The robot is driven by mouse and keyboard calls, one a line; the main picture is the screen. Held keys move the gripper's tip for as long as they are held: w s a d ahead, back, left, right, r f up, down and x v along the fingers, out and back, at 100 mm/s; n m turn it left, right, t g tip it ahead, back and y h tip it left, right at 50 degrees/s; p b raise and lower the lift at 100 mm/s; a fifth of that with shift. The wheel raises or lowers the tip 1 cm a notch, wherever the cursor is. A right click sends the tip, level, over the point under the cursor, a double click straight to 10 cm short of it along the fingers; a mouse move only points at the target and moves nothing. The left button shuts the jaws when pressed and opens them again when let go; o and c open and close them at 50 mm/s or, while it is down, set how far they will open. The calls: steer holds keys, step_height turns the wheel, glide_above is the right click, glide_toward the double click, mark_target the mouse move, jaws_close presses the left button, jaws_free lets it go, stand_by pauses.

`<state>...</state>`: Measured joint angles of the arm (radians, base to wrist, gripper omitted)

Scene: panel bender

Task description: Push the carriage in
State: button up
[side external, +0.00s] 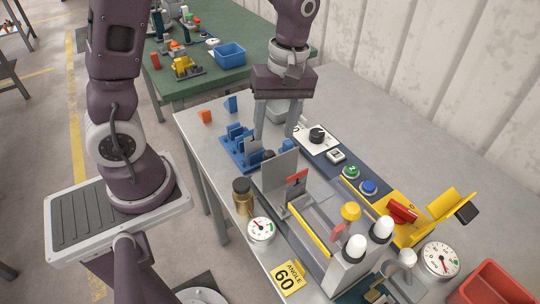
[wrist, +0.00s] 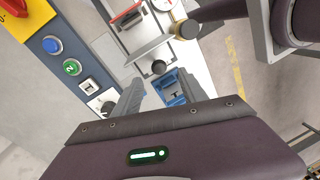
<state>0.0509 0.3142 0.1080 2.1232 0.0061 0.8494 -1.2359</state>
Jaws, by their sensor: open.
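The panel bender stands on the grey bench, and its carriage appears to be the part with an upright grey plate (side external: 279,174) and a dark round knob (side external: 268,155). The knob also shows in the wrist view (wrist: 158,67), just beyond my fingers, in front of the plate's edge (wrist: 150,49). My gripper (side external: 276,132) points down above the bench beside the knob, with its two fingers apart and nothing held between them. I cannot tell whether a finger touches the knob. Part of the carriage is hidden behind the plate.
A blue rack (side external: 238,148) stands left of my gripper. A dial panel (side external: 317,138), green button (side external: 351,172) and blue button (side external: 369,187) lie to the right. A brass cylinder (side external: 242,196) and gauge (side external: 261,229) are at the front left.

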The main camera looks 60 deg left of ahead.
mark_target(269, 156)
steer(key=shift+n, duration=0.5)
steer(key=f, duration=0.5)
steer(key=s+f, duration=0.1)
steer(key=f, duration=0.2)
steer(key=shift+a+f, duration=0.25)
steer(key=shift+f, duration=0.1)
jaws_close()
stand_by(0.4)
